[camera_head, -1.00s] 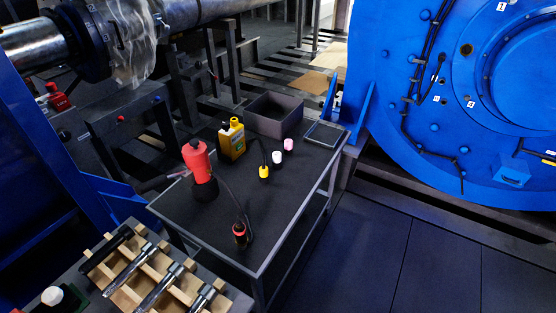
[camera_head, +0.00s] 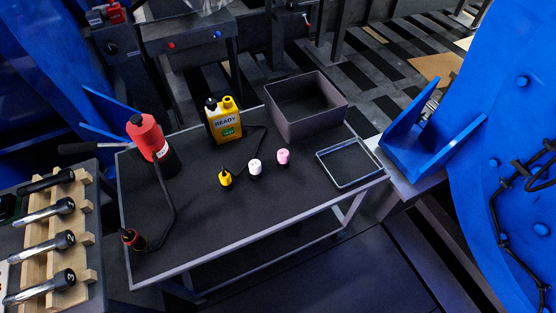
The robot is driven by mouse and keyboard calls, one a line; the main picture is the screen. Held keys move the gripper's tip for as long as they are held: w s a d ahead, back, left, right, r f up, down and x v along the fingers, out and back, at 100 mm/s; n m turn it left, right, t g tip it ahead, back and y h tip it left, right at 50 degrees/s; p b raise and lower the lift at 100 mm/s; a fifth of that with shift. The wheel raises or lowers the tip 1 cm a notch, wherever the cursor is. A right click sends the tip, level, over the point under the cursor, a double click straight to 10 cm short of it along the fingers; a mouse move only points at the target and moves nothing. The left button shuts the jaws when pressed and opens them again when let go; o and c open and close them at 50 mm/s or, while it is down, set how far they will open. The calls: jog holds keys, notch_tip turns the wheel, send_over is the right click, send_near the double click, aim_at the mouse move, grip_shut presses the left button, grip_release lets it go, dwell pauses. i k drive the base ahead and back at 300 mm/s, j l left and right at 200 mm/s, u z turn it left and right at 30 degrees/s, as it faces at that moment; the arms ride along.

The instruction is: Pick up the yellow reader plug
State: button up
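The yellow reader plug (camera_head: 226,178) stands on the dark top of a metal cart (camera_head: 200,222), near the middle. It is small and yellow with a dark tip on top. A dark cable runs near it from the yellow reader box (camera_head: 224,122), whose screen reads "READY". A white plug (camera_head: 255,167) and a pink plug (camera_head: 283,156) stand in a row to its right, apart from it. My gripper is not in view.
A red tool (camera_head: 146,136) stands at the cart's left, its cable leading to a red-and-black plug (camera_head: 131,238). An open grey bin (camera_head: 305,108) and a shallow tray (camera_head: 348,163) are at the right. A wooden rack (camera_head: 61,231) holds numbered tools. The cart's front middle is clear.

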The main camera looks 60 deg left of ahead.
aim_at(225, 178)
jog(key=i+l+u, duration=0.15)
jog(key=i, duration=0.35)
jog(key=i+l+u, duration=0.1)
jog(key=i+l, duration=0.15)
jog(key=i, duration=0.2)
jog(key=i+l+u, duration=0.15)
jog(key=i, duration=0.3)
jog(key=l+u, duration=0.15)
jog(key=u, duration=2.85)
jog(key=l, duration=0.1)
